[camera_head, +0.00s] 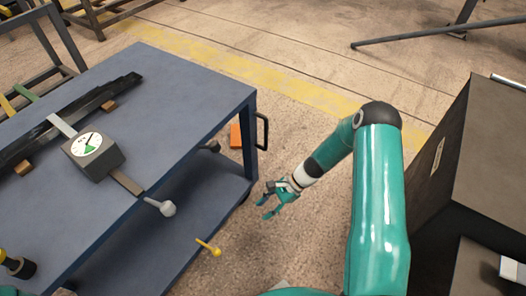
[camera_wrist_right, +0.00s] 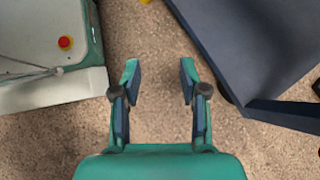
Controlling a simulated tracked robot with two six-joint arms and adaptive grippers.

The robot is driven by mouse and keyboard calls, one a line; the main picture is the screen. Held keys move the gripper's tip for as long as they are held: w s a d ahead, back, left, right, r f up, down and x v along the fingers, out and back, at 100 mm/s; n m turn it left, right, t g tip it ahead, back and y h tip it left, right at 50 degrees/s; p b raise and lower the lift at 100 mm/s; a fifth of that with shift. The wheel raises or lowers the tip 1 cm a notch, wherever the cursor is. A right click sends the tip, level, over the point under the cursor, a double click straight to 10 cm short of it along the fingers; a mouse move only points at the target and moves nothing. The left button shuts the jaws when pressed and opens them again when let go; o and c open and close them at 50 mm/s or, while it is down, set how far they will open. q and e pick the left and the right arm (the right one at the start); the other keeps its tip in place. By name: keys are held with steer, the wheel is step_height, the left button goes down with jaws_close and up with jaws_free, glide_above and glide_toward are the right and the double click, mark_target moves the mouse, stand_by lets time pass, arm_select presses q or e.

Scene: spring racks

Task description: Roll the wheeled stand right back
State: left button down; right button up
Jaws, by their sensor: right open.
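The wheeled stand is a blue two-level cart (camera_head: 190,85) filling the left of the head view. A black handle (camera_head: 266,132) is fixed at its far right corner, and a dark caster shows below. In the right wrist view the cart (camera_wrist_right: 240,45) is at the upper right. My right gripper (camera_head: 266,206) is open and empty, low over the floor beside the cart's right side and nearer to me than the handle. Its two fingers (camera_wrist_right: 158,72) stand apart with bare floor between them. My left gripper is not in view.
A dial gauge (camera_head: 88,146) and a dark bar lie on the cart's top. A grey-ball lever (camera_head: 160,206) and a yellow-tipped lever (camera_head: 209,247) stick out towards me. An orange block (camera_head: 236,135) is near the handle. Dark cabinets (camera_head: 485,150) stand right; floor between is clear.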

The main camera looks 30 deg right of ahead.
steer(key=w+d+f+m+t+y+b, duration=0.1)
steer(key=w+d+f+m+t+b, duration=0.1)
steer(key=w+d+m+t+b, duration=0.7)
steer(key=w+d+r+t+b, duration=0.1)
steer(key=d+r+t+b, duration=0.45)
steer(key=d, duration=1.05)
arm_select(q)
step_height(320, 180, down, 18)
arm_select(e)
steer(key=shift+m+g, duration=0.3)
steer(key=shift+g, duration=0.45)
steer(key=x, duration=0.5)
steer(key=r+x, duration=0.1)
steer(key=x, duration=0.5)
steer(key=r+x, duration=0.1)
steer(key=x, duration=0.4)
steer(key=shift+a, duration=0.2)
jaws_close()
